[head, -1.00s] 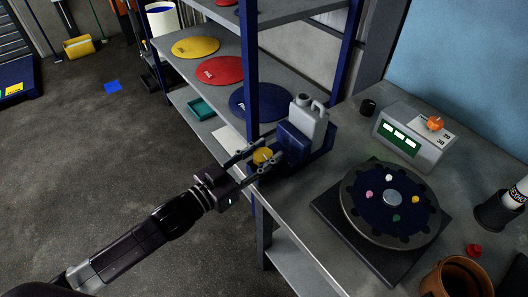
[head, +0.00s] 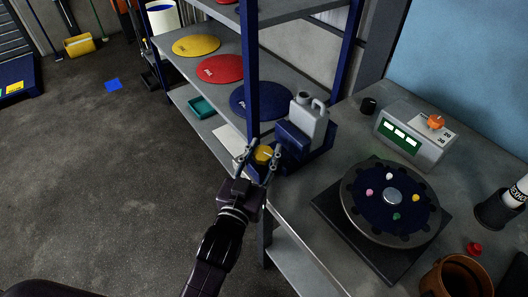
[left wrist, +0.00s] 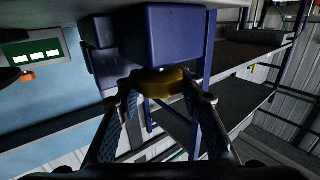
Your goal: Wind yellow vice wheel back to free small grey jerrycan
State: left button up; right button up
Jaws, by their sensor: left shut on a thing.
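The yellow vice wheel (head: 263,154) sits on the left side of the blue vice (head: 296,143). The small grey jerrycan (head: 307,122) stands upright in the vice, its lower part hidden behind the blue jaw. My left gripper (head: 260,156) is shut on the wheel, with one finger on each side of it. In the left wrist view the yellow wheel (left wrist: 163,80) lies between the fingertips, in front of the blue vice block (left wrist: 165,35). My right gripper does not show.
A turntable with coloured pegs (head: 393,198) and a grey box with an orange knob (head: 415,139) are on the bench to the right. A blue shelf post (head: 251,75) rises just behind the gripper. Open floor lies to the left.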

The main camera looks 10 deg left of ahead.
pick_arm(q)
jog(key=shift+r+y, duration=0.1)
jog(key=shift+y, duration=0.2)
dwell(0.4)
jog(key=o, duration=1.2)
jog(key=s+a, duration=0.1)
jog(key=s, duration=1.1)
jog(key=shift+a, duration=0.3)
